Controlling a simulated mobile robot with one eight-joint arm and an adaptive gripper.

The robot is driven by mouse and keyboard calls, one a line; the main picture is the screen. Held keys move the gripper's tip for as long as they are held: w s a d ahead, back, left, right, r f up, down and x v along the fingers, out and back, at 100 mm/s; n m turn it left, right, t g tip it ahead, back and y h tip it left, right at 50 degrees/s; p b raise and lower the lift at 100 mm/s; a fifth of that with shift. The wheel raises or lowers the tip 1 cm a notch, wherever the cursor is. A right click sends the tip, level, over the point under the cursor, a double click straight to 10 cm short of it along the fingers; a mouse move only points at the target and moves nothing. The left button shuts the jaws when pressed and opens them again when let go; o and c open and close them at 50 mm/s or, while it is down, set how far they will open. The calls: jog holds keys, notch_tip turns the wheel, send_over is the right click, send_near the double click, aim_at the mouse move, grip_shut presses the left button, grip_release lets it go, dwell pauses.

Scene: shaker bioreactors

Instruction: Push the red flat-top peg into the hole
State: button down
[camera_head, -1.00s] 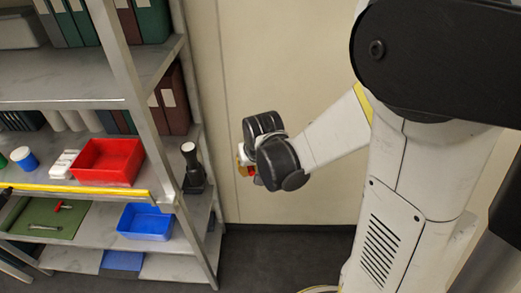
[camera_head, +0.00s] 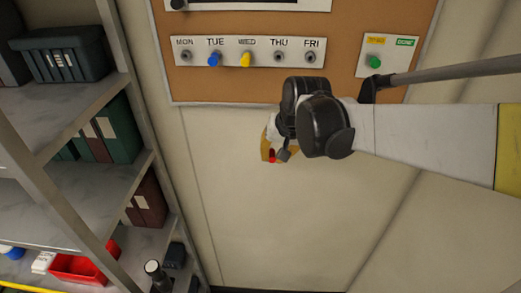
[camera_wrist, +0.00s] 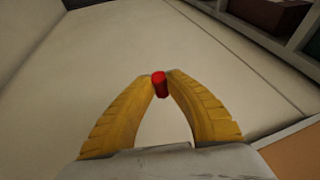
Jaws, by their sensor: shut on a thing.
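My gripper (camera_wrist: 160,80) is shut on the red peg (camera_wrist: 159,86), which sits between the tips of its two yellow fingers in the wrist view. In the head view the red peg (camera_head: 271,155) shows as a small red spot at my gripper (camera_head: 269,153), in front of the bare wall below the board. The strip with holes (camera_head: 248,52) is on the corkboard above my gripper, labelled MON to FRI. The holes under MON (camera_head: 186,56), THU (camera_head: 279,57) and FRI (camera_head: 310,57) look empty. Which hole is meant cannot be told from the picture.
A blue peg (camera_head: 214,60) is under TUE and a yellow peg (camera_head: 246,60) under WED. A green peg (camera_head: 375,62) sits in a small panel (camera_head: 366,42) at right. Metal shelves (camera_head: 60,220) with binders and a red bin (camera_head: 82,268) stand at left.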

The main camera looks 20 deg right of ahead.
aim_at(280, 58)
notch_tip(280, 58, up, 25)
jog(key=s+m+p, duration=0.1)
jog(key=p, duration=1.1)
jog(key=shift+w+d+f, duration=0.1)
jog(key=shift+w+d, duration=0.15)
jog(key=shift+w, duration=0.4)
jog(key=shift+w+d+f, duration=0.1)
jog(key=shift+w+d, duration=0.2)
jog(key=shift+w, duration=0.3)
jog(key=shift+w+d, duration=0.25)
jog(key=shift+w, duration=0.4)
jog(key=shift+w+d+b, duration=0.3)
jog(key=shift+w+b, duration=0.15)
jog(key=shift+w, duration=0.45)
jog(key=c, duration=1.4)
grip_release()
jog(key=v, duration=1.2)
jog(key=s+f+n+b, duration=0.1)
jog(key=s+f+b, duration=0.4)
jog(key=f+b, duration=0.8)
jog(key=s+a+f+n+t+b, duration=0.1)
jog(key=s+f+b, duration=0.5)
jog(key=f+b, duration=0.8)
jog(key=s+a+f+n+t+h+b, duration=0.1)
jog(key=s+f+b, duration=0.5)
jog(key=f, duration=2.8)
jog(key=shift+f+n+b, duration=0.4)
jog(key=shift+n+b, duration=0.2)
jog(key=shift+b, duration=3.1)
